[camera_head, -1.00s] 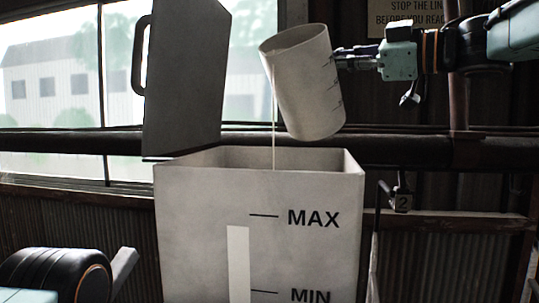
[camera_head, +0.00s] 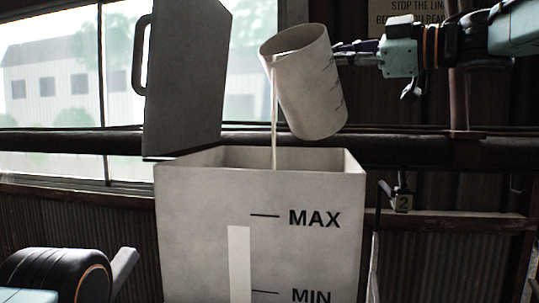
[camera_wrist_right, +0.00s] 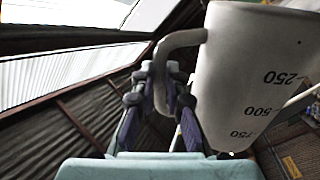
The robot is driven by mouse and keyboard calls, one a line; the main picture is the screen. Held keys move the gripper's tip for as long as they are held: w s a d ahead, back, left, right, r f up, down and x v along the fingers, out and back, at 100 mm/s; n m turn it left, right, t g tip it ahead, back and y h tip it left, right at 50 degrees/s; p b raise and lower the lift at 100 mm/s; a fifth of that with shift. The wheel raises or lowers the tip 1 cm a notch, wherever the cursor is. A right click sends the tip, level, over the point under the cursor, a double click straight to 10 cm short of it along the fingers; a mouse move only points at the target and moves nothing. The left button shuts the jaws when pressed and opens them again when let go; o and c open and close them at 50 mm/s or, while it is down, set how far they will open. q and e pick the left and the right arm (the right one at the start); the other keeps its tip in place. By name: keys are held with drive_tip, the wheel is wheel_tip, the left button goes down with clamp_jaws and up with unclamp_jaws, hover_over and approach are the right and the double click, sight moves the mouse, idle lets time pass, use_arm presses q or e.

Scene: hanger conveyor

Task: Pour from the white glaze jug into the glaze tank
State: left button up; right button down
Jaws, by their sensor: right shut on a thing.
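The white glaze jug (camera_head: 308,90) is tilted to the left above the glaze tank (camera_head: 200,210). A thin pale stream (camera_head: 274,120) runs from its lip down into the tank's open top. My right gripper (camera_head: 340,57) is at the jug's right side. In the right wrist view my right gripper (camera_wrist_right: 165,95) is shut on the jug's handle (camera_wrist_right: 180,40), and the jug (camera_wrist_right: 260,70) shows its volume marks. The tank has MAX and MIN marks and a pale level strip (camera_head: 239,260) reaching a little below MAX. My left arm shows at the lower left; its fingertips are not in view.
The tank's lid (camera_head: 187,80) with a handle stands upright at the tank's back left. A dark rail (camera_head: 420,152) runs behind the tank. A window is at the back left.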

drive_tip(key=shift+s+a+r+n, duration=0.1)
drive_tip(key=shift+s+r+n, duration=0.05)
drive_tip(key=shift+r+n, duration=0.4)
idle(0.4)
drive_tip(key=shift+s+a+r+n, duration=0.15)
drive_tip(key=shift+s+n, duration=0.15)
drive_tip(key=shift+n, duration=0.35)
idle(0.6)
drive_tip(key=shift+s+a+n+b, duration=0.35)
drive_tip(key=shift+s+n+b, duration=0.15)
drive_tip(key=shift+n, duration=0.5)
idle(1.2)
drive_tip(key=shift+s+a+n+b, duration=0.35)
drive_tip(key=shift+n+b, duration=0.25)
drive_tip(key=shift+b, duration=1.45)
idle(1.5)
